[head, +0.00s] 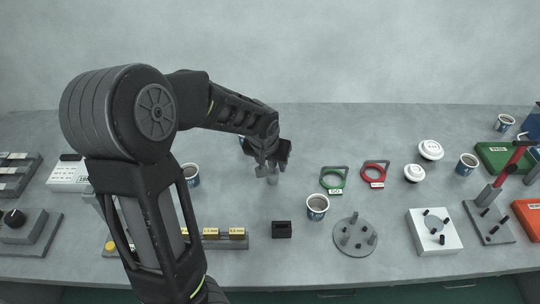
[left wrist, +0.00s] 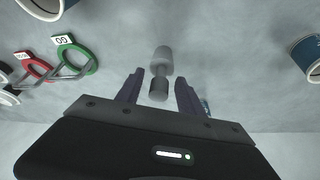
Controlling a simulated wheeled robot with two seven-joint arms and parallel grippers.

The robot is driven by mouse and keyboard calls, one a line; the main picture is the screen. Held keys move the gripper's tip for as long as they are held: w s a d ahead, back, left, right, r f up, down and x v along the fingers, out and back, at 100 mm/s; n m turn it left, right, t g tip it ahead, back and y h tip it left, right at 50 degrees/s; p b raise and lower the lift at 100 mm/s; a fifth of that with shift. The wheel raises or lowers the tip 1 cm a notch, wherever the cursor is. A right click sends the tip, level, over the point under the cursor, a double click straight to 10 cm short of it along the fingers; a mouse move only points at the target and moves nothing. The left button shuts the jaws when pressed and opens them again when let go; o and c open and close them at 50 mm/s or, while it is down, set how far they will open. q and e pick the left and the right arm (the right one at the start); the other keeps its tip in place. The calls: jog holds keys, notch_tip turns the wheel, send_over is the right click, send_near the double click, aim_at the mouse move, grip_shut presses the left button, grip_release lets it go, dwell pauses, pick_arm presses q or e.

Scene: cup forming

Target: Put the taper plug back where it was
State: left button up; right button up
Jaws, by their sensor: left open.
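The taper plug (left wrist: 163,57) is a small grey piece with a lighter wide end, a narrow neck and a darker end. In the left wrist view it lies in line with the gap of my left gripper (left wrist: 160,80), its darker end between the open fingers. I cannot tell whether they touch it. In the head view the plug (head: 273,178) shows just below my left gripper (head: 268,164), over the middle of the table; its upper part is hidden by the gripper. My right gripper is not in view.
A green GO ring (head: 333,186) and a red ring (head: 375,182) lie to the right. A paper cup (head: 317,208), a small black block (head: 281,230) and a round grey base with pegs (head: 353,252) stand nearer the front. My left arm hides part of the left side.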

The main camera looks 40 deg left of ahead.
pick_arm(q)
jog(key=v, duration=1.2)
